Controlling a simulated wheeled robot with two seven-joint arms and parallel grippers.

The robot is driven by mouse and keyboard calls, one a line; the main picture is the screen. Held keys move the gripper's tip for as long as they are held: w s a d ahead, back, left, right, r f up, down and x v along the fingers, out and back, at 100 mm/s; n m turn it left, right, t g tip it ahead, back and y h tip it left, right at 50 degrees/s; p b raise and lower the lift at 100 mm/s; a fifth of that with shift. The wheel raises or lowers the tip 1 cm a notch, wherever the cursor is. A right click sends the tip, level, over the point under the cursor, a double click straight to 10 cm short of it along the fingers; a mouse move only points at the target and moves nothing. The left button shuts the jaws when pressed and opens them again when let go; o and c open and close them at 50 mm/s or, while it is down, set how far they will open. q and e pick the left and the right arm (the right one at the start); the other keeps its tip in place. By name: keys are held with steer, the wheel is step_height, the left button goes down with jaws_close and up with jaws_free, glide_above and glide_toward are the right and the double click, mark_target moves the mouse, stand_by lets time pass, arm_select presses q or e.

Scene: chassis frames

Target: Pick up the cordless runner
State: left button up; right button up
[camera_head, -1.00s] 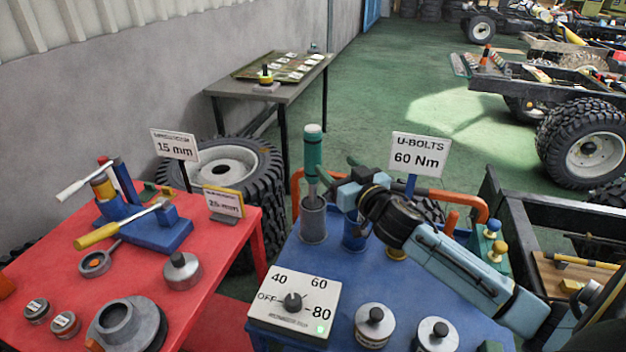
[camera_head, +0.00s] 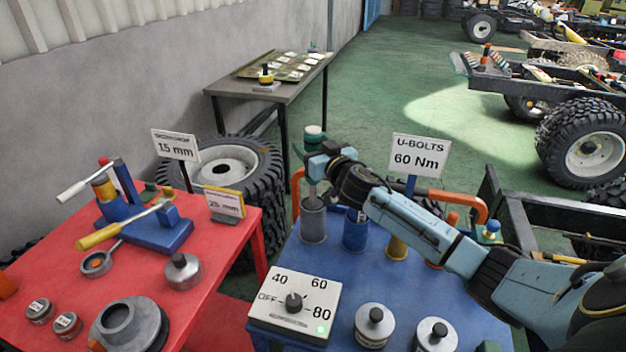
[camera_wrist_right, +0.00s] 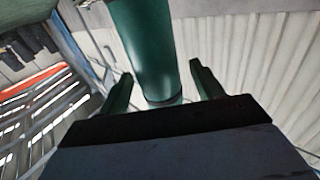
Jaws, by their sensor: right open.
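The cordless runner (camera_head: 314,132), a teal upright cylinder with a pale band near its top, stands in a grey cup-shaped holder (camera_head: 312,224) at the back left of the blue cart. My right gripper (camera_head: 312,150) is at its upper body and hides much of it in the head view. In the right wrist view the runner's green body (camera_wrist_right: 148,45) stands between my two green fingers (camera_wrist_right: 160,85). The fingers are spread, with a visible gap on each side. My left gripper is not in view.
A blue cup (camera_head: 356,232) and a yellow post (camera_head: 396,247) stand right of the holder. A "U-BOLTS 60 Nm" sign (camera_head: 418,155) rises behind my arm. A dial box (camera_head: 294,303) and two lidded pots are at the cart's front. A red bench (camera_head: 225,260) is at left.

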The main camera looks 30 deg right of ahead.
steer(key=shift+w, duration=0.35)
jaws_close()
stand_by(0.3)
steer(key=shift+r, duration=0.2)
